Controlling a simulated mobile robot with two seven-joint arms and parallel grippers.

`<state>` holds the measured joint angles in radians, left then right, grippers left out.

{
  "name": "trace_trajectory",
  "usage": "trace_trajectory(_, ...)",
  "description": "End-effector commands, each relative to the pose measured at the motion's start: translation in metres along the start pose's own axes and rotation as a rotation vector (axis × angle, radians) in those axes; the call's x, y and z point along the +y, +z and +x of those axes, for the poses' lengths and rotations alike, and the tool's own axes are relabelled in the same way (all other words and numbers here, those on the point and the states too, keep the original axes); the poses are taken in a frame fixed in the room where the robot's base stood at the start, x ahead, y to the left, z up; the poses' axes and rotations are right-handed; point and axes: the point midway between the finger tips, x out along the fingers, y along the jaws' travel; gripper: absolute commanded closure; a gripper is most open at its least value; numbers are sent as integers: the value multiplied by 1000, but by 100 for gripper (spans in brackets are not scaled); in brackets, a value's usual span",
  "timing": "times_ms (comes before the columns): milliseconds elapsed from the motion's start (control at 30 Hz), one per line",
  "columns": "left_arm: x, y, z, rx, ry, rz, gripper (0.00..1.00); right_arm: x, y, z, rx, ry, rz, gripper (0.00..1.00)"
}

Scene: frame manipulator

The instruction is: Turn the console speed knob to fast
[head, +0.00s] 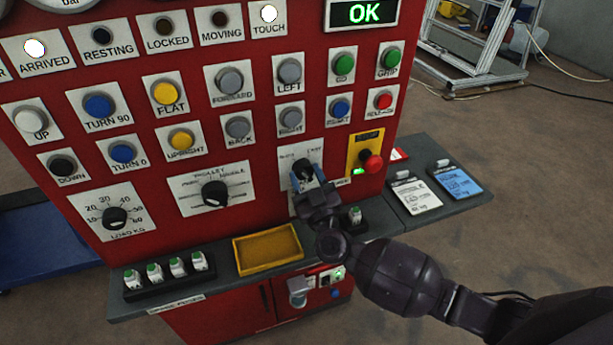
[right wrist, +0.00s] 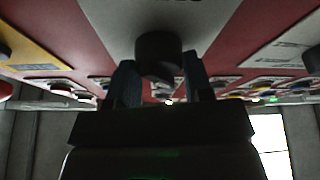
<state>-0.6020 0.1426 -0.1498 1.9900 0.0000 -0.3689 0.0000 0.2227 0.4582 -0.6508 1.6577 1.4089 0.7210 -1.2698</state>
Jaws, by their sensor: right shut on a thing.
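The console speed knob (head: 303,167) is a dark round knob on a white label plate at the right of the red console, left of the yellow plate with the red button. My right gripper (head: 307,179) is on it, reaching up from below. In the right wrist view the dark knob (right wrist: 158,50) sits between the two blue fingers of my right gripper (right wrist: 160,80), which are shut on it. The gripper hides part of the plate, and the small print is hard to read. I cannot tell which way the knob points. My left gripper is not in view.
A red emergency-type button (head: 372,163) sits close right of the knob. A trolley knob (head: 214,193) and a yellow tray (head: 268,250) are to the left. Cards (head: 415,196) lie on the right shelf.

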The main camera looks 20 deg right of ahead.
Motion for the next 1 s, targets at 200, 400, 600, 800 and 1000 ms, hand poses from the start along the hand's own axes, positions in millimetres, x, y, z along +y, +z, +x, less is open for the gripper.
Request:
trace_trajectory(200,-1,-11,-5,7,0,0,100,0,-1,0,-6,25,51,77)
trace_trajectory(400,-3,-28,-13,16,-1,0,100,0,-2,0,-13,72,168,77)
trace_trajectory(600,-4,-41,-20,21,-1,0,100,-1,-2,0,-20,141,338,77)
trace_trajectory(800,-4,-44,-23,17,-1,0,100,-1,-2,0,-27,211,514,77)
trace_trajectory(1000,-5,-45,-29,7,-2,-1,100,-1,-2,0,-36,283,689,77)
